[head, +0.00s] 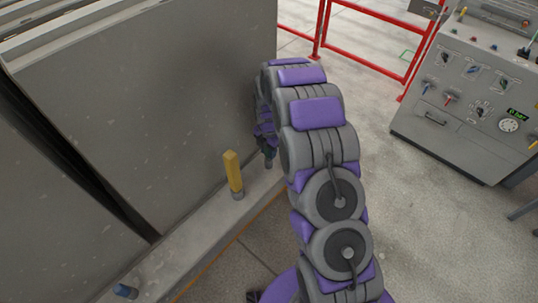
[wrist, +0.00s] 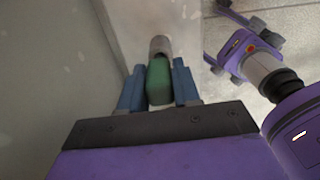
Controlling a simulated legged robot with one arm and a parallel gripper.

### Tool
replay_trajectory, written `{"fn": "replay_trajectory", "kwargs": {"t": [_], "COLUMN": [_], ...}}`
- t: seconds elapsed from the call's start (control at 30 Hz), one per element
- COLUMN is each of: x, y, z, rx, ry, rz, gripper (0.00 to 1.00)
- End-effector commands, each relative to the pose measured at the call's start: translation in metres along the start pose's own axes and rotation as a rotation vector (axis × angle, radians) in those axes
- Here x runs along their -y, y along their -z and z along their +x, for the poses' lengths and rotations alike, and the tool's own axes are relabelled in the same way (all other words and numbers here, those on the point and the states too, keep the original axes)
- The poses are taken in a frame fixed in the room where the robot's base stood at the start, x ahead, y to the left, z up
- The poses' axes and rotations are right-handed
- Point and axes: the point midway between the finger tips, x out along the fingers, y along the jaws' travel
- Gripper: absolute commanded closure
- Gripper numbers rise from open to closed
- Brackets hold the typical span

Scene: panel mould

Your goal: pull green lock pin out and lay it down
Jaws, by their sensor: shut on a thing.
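The green lock pin (wrist: 159,82) sits between the two blue fingers of my gripper (wrist: 159,88) in the wrist view. The fingers are shut on it. Just beyond its far end is a grey round socket or collar (wrist: 160,46) on the ledge. Whether the pin is still seated in it I cannot tell. In the head view my gripper (head: 267,150) is low beside the grey panel, at the right end of the ledge, and my arm largely hides it. The green pin cannot be made out there.
A yellow pin (head: 233,172) stands upright in the ledge (head: 200,235), left of my gripper. A blue pin (head: 126,291) is further left. Large grey panels (head: 150,90) rise behind. A control console (head: 480,90) and red railing (head: 365,50) stand right. Floor between is clear.

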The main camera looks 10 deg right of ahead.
Motion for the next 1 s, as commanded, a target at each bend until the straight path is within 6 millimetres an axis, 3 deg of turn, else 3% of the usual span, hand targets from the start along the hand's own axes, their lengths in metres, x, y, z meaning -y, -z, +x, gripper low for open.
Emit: {"fn": "replay_trajectory", "kwargs": {"t": [1.0], "x": [-0.001], "y": [0.0], "z": [-0.047], "rx": [0.001], "ry": [-0.002], "rz": [0.001], "gripper": [1.0]}}
